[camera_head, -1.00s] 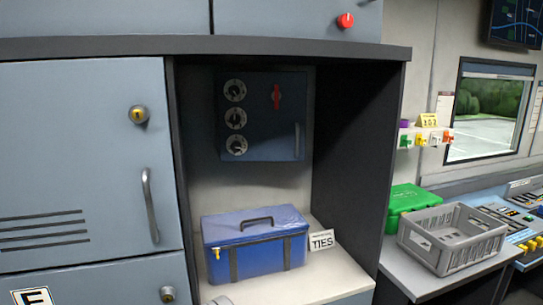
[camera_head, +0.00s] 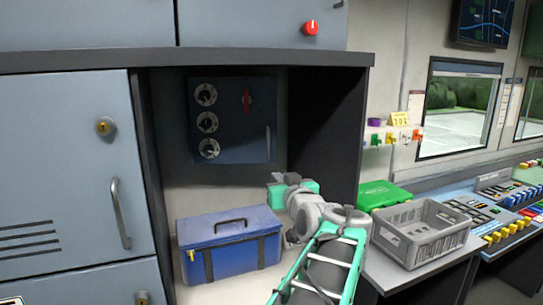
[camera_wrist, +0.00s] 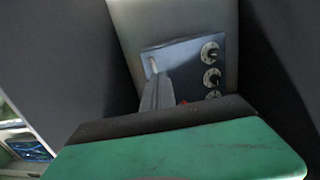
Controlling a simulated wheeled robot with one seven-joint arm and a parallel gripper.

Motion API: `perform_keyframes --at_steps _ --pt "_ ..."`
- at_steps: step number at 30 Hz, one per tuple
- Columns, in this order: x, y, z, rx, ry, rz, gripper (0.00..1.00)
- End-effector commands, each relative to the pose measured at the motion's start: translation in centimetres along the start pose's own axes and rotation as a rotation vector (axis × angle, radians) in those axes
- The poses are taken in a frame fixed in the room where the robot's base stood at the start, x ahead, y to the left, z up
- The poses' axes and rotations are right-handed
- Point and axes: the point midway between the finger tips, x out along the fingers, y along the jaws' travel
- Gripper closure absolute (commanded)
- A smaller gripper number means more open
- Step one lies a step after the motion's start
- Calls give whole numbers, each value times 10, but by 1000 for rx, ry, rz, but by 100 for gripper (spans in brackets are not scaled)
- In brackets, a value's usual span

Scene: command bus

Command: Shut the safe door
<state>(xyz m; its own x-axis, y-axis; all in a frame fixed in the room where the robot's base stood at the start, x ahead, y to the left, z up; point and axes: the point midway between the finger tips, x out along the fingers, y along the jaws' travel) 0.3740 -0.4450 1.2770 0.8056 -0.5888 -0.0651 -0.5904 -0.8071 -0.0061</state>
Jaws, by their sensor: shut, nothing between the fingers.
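The dark blue safe (camera_head: 233,145) is mounted on the back wall of the alcove in the head view. Its front has three dials, a red handle (camera_head: 246,99) and an upright bar at the right. The front looks nearly flush; I cannot tell whether a gap is left. The wrist view shows the safe (camera_wrist: 205,50) turned round, with dials at the right. My gripper (camera_head: 276,178) is below and right of the safe in the head view. Its fingers (camera_wrist: 156,90) are shut and empty, overlapping the safe front in the wrist view; contact is unclear.
A blue toolbox (camera_head: 228,243) stands on the shelf below the safe. The dark alcove side wall (camera_head: 325,130) is close to my arm's right. A green case (camera_head: 384,194) and a grey crate (camera_head: 422,232) stand on the counter at right.

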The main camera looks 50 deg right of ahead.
Motion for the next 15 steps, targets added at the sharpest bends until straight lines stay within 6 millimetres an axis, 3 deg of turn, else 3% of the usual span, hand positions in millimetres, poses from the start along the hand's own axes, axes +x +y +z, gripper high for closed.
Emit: perform_keyframes --at_steps 1,5,15 --pt "-3 14 -10 -1 30 18 100" --pt "2 20 -19 -3 56 23 100" --pt "70 19 -23 -3 51 21 100"
